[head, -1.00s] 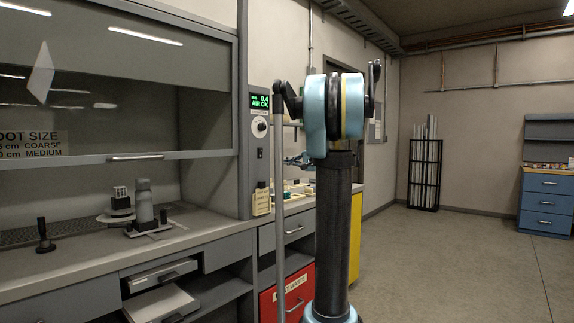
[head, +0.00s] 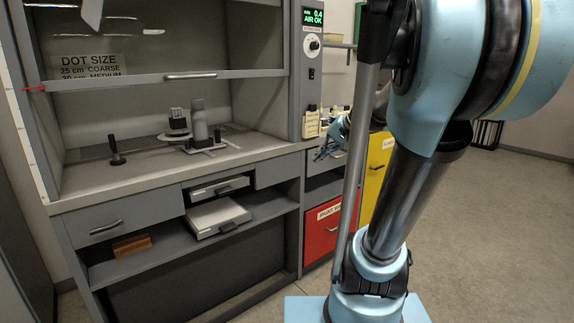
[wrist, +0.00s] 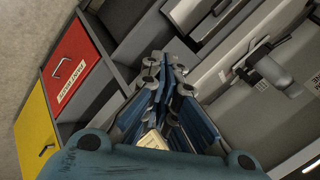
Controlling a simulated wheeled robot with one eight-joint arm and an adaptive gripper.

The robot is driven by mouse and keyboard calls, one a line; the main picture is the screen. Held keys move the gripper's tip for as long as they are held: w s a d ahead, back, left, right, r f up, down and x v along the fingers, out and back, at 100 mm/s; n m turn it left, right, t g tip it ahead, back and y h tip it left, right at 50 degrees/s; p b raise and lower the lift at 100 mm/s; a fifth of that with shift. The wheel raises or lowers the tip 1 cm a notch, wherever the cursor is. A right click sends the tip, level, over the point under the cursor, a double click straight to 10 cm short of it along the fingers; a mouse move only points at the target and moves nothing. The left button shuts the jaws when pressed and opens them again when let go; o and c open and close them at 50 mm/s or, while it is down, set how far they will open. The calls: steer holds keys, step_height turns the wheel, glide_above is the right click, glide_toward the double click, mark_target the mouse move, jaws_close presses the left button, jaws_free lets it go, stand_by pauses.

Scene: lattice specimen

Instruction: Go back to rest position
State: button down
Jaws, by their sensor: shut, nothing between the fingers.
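My gripper (head: 326,151) shows small in the head view, partly behind my arm, by the right end of the grey bench. In the wrist view, my gripper (wrist: 164,62) has its blue-grey fingers drawn together with nothing held between the tips. My arm stands large on the right of the head view, leaning, and hides part of the counter behind it.
A cream box (head: 312,122) is near my gripper. Red (head: 322,230) and yellow (head: 377,178) cabinet fronts are close. Floor at right is open.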

steer(key=s+d+f+n+g+h, duration=0.1)
steer(key=s+d+f+n+h, duration=0.1)
steer(key=s+f, duration=0.7)
steer(key=s+d+f+n+g+h, duration=0.1)
steer(key=s+d+f+h, duration=0.3)
steer(key=s+f, duration=0.4)
steer(key=s+d+g, duration=0.1)
steer(key=s, duration=0.2)
steer(key=shift+f+n, duration=0.4)
steer(key=shift+d, duration=0.1)
